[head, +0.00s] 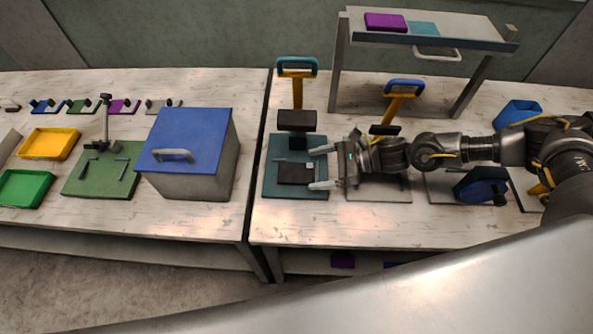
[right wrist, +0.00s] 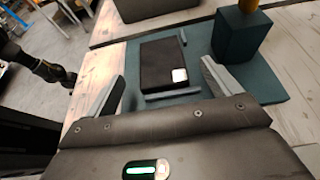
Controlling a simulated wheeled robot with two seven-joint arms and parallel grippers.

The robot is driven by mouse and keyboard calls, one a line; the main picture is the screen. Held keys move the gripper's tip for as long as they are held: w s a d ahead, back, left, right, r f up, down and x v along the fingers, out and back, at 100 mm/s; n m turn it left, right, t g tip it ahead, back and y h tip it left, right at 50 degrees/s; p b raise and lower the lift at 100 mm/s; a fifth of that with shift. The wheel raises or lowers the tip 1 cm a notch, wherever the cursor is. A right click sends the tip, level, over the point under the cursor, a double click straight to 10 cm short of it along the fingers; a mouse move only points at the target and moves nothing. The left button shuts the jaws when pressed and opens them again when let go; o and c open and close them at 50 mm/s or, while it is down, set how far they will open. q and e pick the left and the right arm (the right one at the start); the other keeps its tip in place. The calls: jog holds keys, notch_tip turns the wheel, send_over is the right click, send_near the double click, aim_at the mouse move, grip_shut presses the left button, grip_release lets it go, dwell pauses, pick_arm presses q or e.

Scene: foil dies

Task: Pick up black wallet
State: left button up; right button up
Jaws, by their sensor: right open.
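The black wallet (head: 296,173) lies flat on a dark teal base plate (head: 283,194) below a press with a teal handle. In the right wrist view the wallet (right wrist: 160,65) is a dark rectangle with a small silver square near one corner. My right gripper (head: 318,174) reaches in from the right, its fingers spread and pointing left at the wallet's right edge. In the right wrist view its two fingers (right wrist: 160,95) stand apart with the wallet ahead between them, and nothing is held. My left gripper is not in view.
The teal press (head: 297,120) stands just behind the wallet. A second press with a blue handle (head: 404,88) stands behind my right arm. A shelf (head: 430,25) is at the back. A blue-lidded box (head: 190,140) stands on the left table.

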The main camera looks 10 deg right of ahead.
aim_at(296, 172)
jog(key=p+x, duration=0.2)
jog(key=x, duration=0.2)
jog(key=shift+w+a+p, duration=0.15)
jog(key=shift+a+p, duration=0.1)
jog(key=shift+p, duration=0.1)
jog(key=shift+a+f, duration=0.15)
jog(key=shift+f, duration=0.1)
jog(key=shift+c, duration=0.4)
jog(key=c, duration=1)
